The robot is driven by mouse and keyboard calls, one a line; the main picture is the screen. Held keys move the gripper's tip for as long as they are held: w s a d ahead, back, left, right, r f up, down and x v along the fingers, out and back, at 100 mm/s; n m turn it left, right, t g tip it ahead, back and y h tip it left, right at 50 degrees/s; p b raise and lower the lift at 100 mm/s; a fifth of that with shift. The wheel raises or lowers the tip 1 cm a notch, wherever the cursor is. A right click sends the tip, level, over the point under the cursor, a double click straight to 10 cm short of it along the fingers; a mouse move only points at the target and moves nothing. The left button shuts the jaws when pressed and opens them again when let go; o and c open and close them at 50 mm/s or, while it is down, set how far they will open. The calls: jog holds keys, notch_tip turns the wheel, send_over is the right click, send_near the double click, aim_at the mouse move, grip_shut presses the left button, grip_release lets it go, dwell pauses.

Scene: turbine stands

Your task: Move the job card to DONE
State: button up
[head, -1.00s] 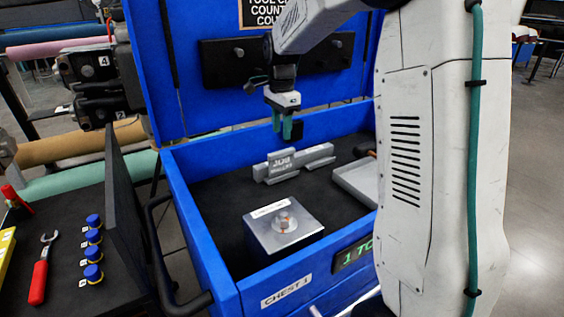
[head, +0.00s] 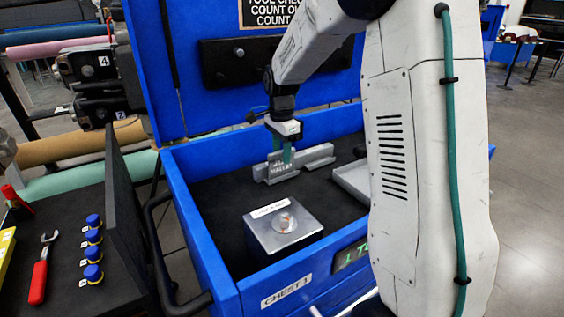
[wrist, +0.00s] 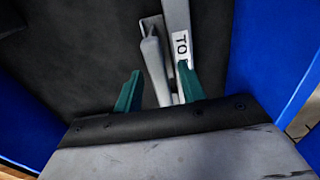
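The grey job card (head: 282,170) stands upright against a grey rail (head: 318,155) inside the blue chest; raised lettering shows on its face. My gripper (head: 281,157) points down at the card, its green fingers overlapping the card's upper part. In the wrist view, my gripper (wrist: 160,90) is open, with green fingers well apart. The card (wrist: 154,62) shows edge-on between them, without visible contact on the left finger. The rail (wrist: 176,20) carries a white label starting "TO" (wrist: 181,48), close by the right finger. No DONE marking is legible.
A metal block with a round fitting (head: 284,225) stands in front of the card on the chest's black floor. A grey tray (head: 352,180) lies to the right. The blue chest walls (head: 200,235) and raised lid (head: 185,90) bound the space.

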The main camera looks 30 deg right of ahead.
grip_shut()
jog(key=shift+r, duration=0.75)
jog(key=shift+r, duration=0.75)
